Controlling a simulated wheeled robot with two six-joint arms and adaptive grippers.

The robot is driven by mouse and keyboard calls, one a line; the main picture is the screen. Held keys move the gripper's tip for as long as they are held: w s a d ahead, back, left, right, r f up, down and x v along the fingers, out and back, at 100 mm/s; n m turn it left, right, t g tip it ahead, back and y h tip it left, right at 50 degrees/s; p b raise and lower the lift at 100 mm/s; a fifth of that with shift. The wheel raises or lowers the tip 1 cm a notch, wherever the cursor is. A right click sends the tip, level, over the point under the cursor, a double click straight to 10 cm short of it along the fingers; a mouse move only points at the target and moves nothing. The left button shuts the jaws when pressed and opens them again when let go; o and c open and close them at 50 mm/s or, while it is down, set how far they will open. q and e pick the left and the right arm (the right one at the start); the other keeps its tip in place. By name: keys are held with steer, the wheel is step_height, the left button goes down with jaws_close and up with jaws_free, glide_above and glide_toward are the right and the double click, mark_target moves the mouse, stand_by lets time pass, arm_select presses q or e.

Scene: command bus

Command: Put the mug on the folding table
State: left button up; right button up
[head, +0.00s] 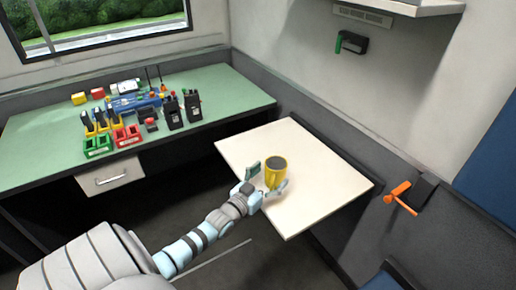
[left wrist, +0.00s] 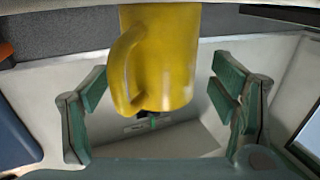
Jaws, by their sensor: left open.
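The yellow mug (head: 277,173) appears upright on the pale folding table (head: 322,172), near the middle of its top. My left gripper (head: 267,180) is open, low over the table, with its fingers to either side of the near part of the mug. In the left wrist view the mug (left wrist: 170,55) lies between and beyond the two green finger pads of the left gripper (left wrist: 158,100), with its handle towards the left. A clear gap shows between the mug and each pad. My right gripper is not in view.
A green desk (head: 215,92) at the back left holds radios (head: 192,105), red and green holders and other small items. An orange handle (head: 398,197) sits on the wall right of the table. The tabletop around the mug is clear.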

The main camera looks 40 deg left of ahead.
arm_select(q)
steer(key=s+p, duration=0.3)
steer(key=s, duration=0.6)
steer(key=s+d+f+g, duration=0.1)
steer(key=s+f+g, duration=0.2)
steer(key=s+f, duration=0.45)
steer(key=s+d+f+g, duration=0.2)
steer(key=s+f+g, duration=0.2)
steer(key=f, duration=0.6)
steer(key=s+d+f+g, duration=0.1)
steer(key=s+f+g, duration=0.3)
steer(key=f, duration=0.5)
steer(key=s+d+f+g, duration=0.3)
steer(key=s+d+f, duration=0.1)
steer(key=s, duration=0.6)
steer(key=s+d+f+m+g, duration=0.1)
steer(key=s+d+f, duration=0.3)
steer(key=s, duration=0.6)
steer(key=shift+s+f+g, duration=0.3)
steer(key=shift+f+g, duration=0.35)
steer(key=shift+g, duration=0.25)
